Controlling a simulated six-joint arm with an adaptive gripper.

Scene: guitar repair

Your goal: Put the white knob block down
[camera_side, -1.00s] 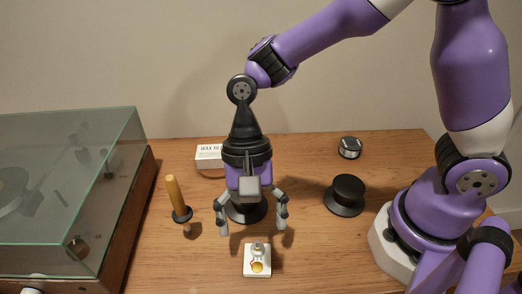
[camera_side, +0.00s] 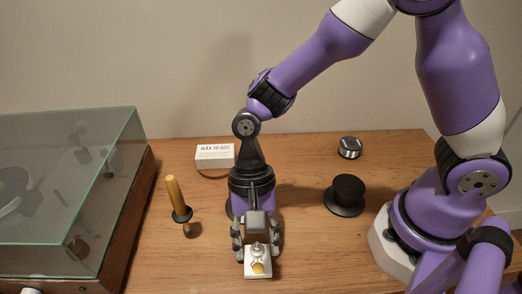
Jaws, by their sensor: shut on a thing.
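The white knob block (camera_side: 258,270) is a small white square piece with a metal knob and a yellow disc on its top. It is at the front middle of the wooden table (camera_side: 310,240). My gripper (camera_side: 257,250) is over it, pointing down, with its fingers shut on the block's left and right sides. The fingertips are partly hidden beside the block. I cannot tell whether the block's underside touches the table.
A turntable with a clear lid (camera_side: 70,190) stands at the left. A wooden-handled tool (camera_side: 175,195) stands upright near it. A white box labelled wax beads (camera_side: 215,155) is behind. A black hat-shaped piece (camera_side: 346,192) and a small round tin (camera_side: 350,147) are to the right.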

